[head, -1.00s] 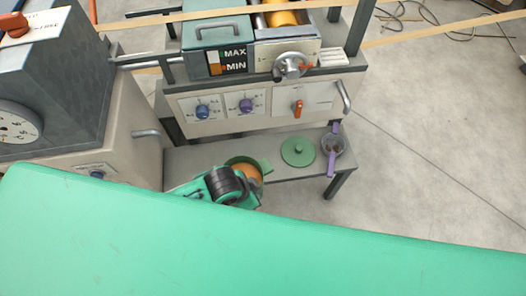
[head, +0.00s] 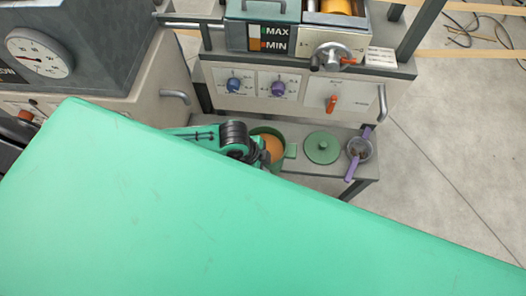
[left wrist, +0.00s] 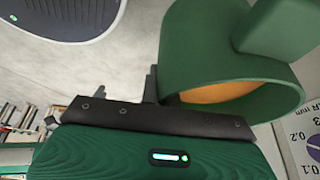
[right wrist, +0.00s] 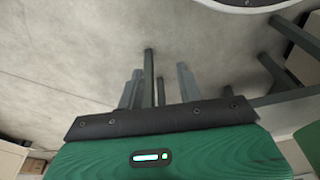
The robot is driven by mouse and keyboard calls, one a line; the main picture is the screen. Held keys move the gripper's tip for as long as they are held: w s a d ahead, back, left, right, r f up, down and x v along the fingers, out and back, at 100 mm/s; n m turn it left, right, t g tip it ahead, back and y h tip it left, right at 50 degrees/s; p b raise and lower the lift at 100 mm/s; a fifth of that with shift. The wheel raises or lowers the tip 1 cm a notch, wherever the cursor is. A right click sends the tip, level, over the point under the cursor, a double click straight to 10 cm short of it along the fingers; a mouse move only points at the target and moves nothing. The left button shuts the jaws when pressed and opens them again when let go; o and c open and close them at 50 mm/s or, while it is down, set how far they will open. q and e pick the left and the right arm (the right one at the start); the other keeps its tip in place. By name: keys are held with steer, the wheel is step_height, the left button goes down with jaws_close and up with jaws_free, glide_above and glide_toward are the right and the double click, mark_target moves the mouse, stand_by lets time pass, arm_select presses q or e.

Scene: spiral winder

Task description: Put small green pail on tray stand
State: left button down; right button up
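The small green pail (head: 280,160), with orange inside, is on or just above the low bench (head: 340,182) in the head view. My left gripper (head: 258,152) is at the pail's left side and hides part of it. In the left wrist view the pail (left wrist: 205,50) is close and large. I cannot identify a tray stand with certainty.
A green lid (head: 322,147) lies right of the pail, then a pan with purple handles (head: 360,150). The machine with knobs (head: 290,90) stands behind the bench. A grey cabinet with a dial (head: 40,52) is at the left. Open floor lies at the right.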

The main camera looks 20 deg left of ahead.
arm_select(q)
glide_above(269, 148)
steer(key=shift+s+a+r, duration=0.1)
steer(key=shift+s+a, duration=0.05)
steer(key=shift+f+b, duration=0.35)
steer(key=shift+f, duration=1.5)
step_height(269, 148, down, 3)
steer(key=shift+b, duration=0.35)
steer(key=shift+f, duration=0.3)
steer(key=c, duration=2)
jaws_free()
steer(key=shift+a+f, duration=0.1)
steer(key=o, duration=0.3)
arm_select(e)
steer(key=r, duration=0.3)
steer(key=shift+w+r, duration=0.15)
steer(key=shift+w, duration=0.05)
